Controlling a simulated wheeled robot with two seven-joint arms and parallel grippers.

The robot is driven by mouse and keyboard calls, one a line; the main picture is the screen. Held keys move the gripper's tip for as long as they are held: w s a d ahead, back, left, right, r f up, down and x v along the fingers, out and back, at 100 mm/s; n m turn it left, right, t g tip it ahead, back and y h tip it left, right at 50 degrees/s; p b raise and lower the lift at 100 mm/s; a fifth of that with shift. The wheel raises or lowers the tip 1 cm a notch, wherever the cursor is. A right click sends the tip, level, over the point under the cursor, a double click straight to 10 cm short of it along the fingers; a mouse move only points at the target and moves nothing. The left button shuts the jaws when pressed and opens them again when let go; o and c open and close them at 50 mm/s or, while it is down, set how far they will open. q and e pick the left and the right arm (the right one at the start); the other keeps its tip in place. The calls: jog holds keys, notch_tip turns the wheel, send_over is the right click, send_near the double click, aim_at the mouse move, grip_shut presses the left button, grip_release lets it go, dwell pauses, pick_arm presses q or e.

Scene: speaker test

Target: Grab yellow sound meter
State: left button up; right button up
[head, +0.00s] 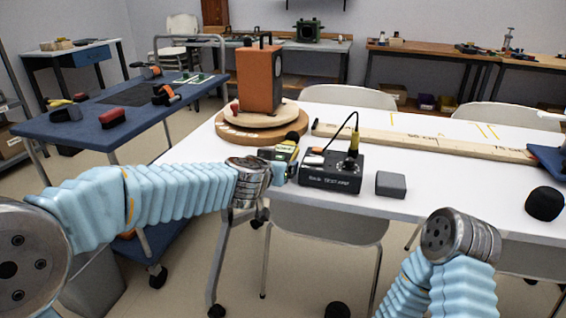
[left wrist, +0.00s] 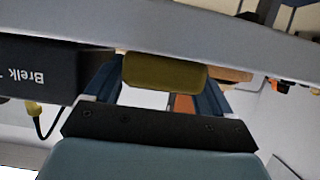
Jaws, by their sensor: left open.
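The yellow sound meter (head: 287,147) is at the near edge of the white table, left of the black box, partly hidden by my left gripper (head: 282,164). In the left wrist view the yellow meter (left wrist: 165,73) shows between the two blue fingers of my left gripper (left wrist: 157,84).
The labelled black box (head: 332,171) with a cable and yellow plug stands right beside the meter; it also shows in the left wrist view (left wrist: 38,72). A grey block (head: 391,184) lies farther right. An orange-brown speaker (head: 260,78) stands on a round wooden turntable (head: 232,130) behind.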

pick_arm(q)
jog(key=shift+w+d+f, duration=0.15)
jog(key=shift+w+f, duration=0.05)
jog(key=shift+w, duration=0.35)
jog(key=c, duration=0.9)
jog(key=shift+r, duration=0.15)
